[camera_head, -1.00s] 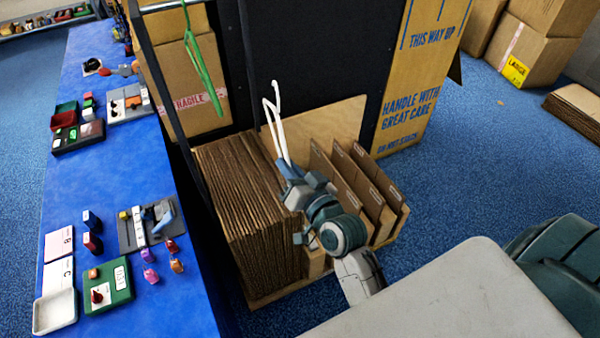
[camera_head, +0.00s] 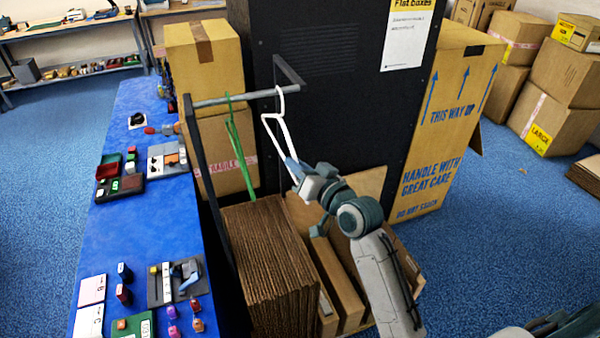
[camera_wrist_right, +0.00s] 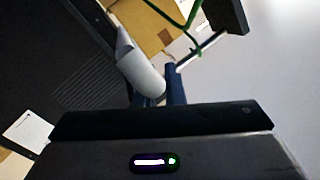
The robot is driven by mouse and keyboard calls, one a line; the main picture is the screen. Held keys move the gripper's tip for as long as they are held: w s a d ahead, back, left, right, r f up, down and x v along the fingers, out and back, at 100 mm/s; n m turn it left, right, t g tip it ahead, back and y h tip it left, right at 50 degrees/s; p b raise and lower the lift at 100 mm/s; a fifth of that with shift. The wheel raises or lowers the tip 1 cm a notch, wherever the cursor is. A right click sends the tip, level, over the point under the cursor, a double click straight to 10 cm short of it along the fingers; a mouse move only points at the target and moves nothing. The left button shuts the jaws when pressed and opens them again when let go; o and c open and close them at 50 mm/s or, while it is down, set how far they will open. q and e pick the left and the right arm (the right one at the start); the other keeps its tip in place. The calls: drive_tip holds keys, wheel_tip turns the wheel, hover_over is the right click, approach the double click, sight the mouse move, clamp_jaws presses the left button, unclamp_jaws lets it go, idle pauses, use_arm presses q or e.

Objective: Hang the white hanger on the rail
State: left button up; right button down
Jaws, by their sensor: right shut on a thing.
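The white hanger (camera_head: 271,125) is held up beside the black panel. My right gripper (camera_head: 291,167) is shut on its lower part. The hanger's hook end overlaps the right part of the grey rail (camera_head: 222,101) in the head view; I cannot tell whether it is over the rail or in front of it. A green hanger (camera_head: 238,146) hangs on the rail to the left. The right wrist view shows part of the white hanger (camera_wrist_right: 141,75) close up by the fingers, with the green hanger (camera_wrist_right: 178,22) beyond. My left gripper is out of view.
A dark upright post (camera_head: 205,175) stands at the rail's left. Stacked flat cardboard (camera_head: 268,260) lies below the hangers. A tall black cabinet (camera_head: 335,80) is behind, with a printed carton (camera_head: 445,140) to its right. A blue table (camera_head: 150,225) with small items runs along the left.

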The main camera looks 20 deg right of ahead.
drive_tip(key=shift+w+b, duration=0.45)
drive_tip(key=shift+w, duration=1.35)
drive_tip(key=shift+w+f+b, duration=0.15)
drive_tip(key=shift+w+b, duration=0.7)
drive_tip(key=shift+w, duration=1.1)
drive_tip(key=shift+s+f+b, duration=0.1)
drive_tip(key=shift+f+b, duration=0.55)
drive_tip(key=shift+f, duration=0.4)
drive_tip(key=c, duration=1.4)
unclamp_jaws()
drive_tip(key=shift+c, duration=0.2)
